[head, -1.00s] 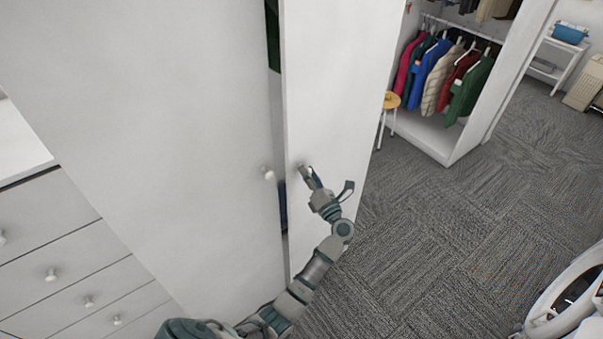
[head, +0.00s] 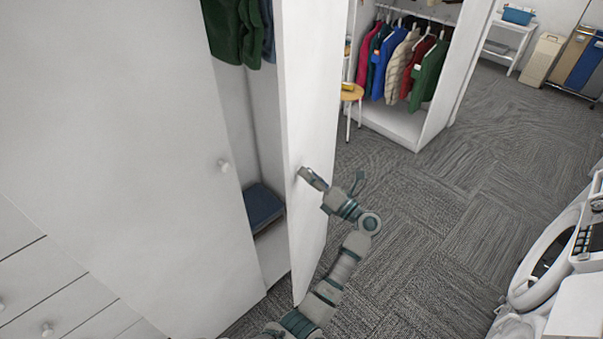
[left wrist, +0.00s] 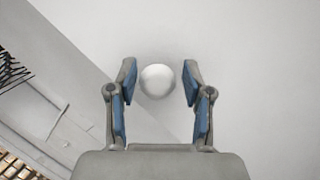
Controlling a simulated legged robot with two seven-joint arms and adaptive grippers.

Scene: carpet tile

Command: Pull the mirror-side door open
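The white wardrobe's right-hand door (head: 312,80) stands partly open, swung outward to the right. Its left-hand door (head: 110,130) is shut, with a round white knob (head: 224,165). No mirror shows. My left gripper (head: 334,180) is at the outer face of the open door, at its knob. In the left wrist view the round knob (left wrist: 157,81) lies between the tips of my left gripper (left wrist: 160,88). The fingers are spread, with a gap on each side of the knob. My right gripper is not in view.
Inside the wardrobe hang dark clothes (head: 240,30), above a folded blue item (head: 262,207). Drawers (head: 50,290) are at lower left. A round stool (head: 352,92) and an open clothes closet (head: 410,125) stand behind the door. A white machine (head: 545,250) is at right. Carpet between is clear.

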